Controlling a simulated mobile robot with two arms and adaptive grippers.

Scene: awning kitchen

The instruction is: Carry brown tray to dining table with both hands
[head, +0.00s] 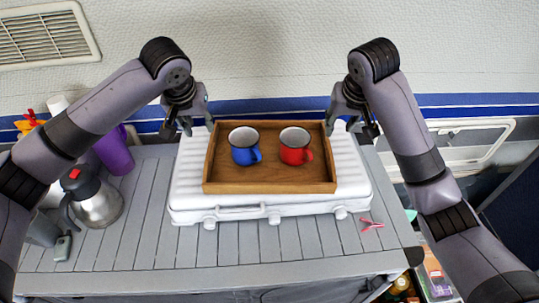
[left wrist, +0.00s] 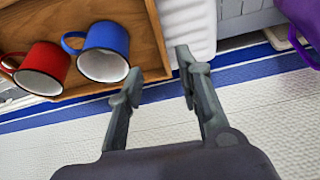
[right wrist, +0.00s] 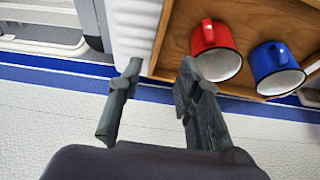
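The brown wooden tray (head: 270,188) rests on a white ridged case on the grey counter. A blue mug (head: 243,148) and a red mug (head: 293,147) stand in it. My left gripper (head: 197,128) is open beside the tray's left back corner. In the left wrist view its fingers (left wrist: 157,72) point toward the tray's side wall (left wrist: 157,35), one finger on each side of the wall's line. My right gripper (head: 343,126) is open at the right back corner. In the right wrist view its fingers (right wrist: 158,80) point toward the tray's side wall (right wrist: 163,40). Neither gripper is visibly closed on it.
The white case (head: 190,197) lies under the tray. A steel jug (head: 97,203) and a purple container (head: 114,152) stand on the left of the counter (head: 140,235). A small pink item (head: 371,224) lies at the right. A wall is close behind. No dining table is recognizable.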

